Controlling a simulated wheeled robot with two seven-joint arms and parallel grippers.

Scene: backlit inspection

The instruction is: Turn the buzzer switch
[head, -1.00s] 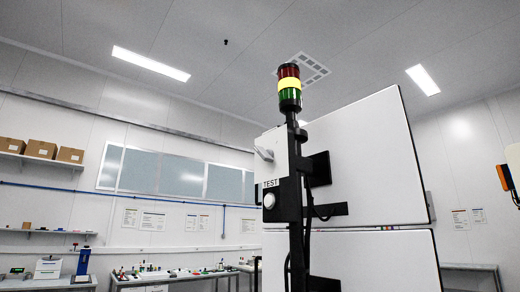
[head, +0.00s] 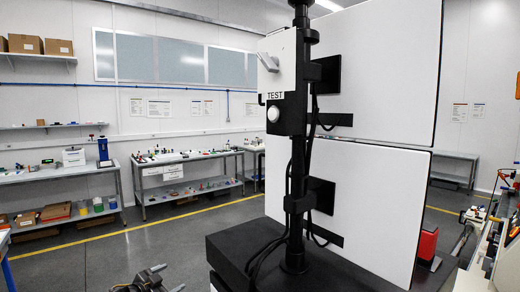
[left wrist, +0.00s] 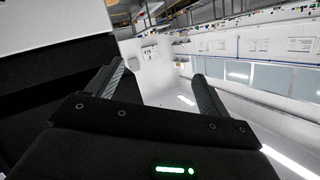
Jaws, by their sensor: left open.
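A pale grey lever (head: 268,61), which looks like the buzzer switch, sits on the upper part of a control box (head: 288,70) on a black post. It points up and to the left. Below it are a "TEST" label (head: 275,95) and a round white button (head: 273,114). My left gripper (head: 142,281) is low in the head view, well below and left of the box, touching nothing. The left wrist view shows its two fingers apart with nothing between them (left wrist: 157,75). The switch cannot be made out in that view. My right gripper is not in view.
Large white panels (head: 380,90) stand behind the post, which rises from a black base (head: 330,268). Workbenches (head: 190,160) with small items line the back wall. A red object (head: 427,243) stands right of the post.

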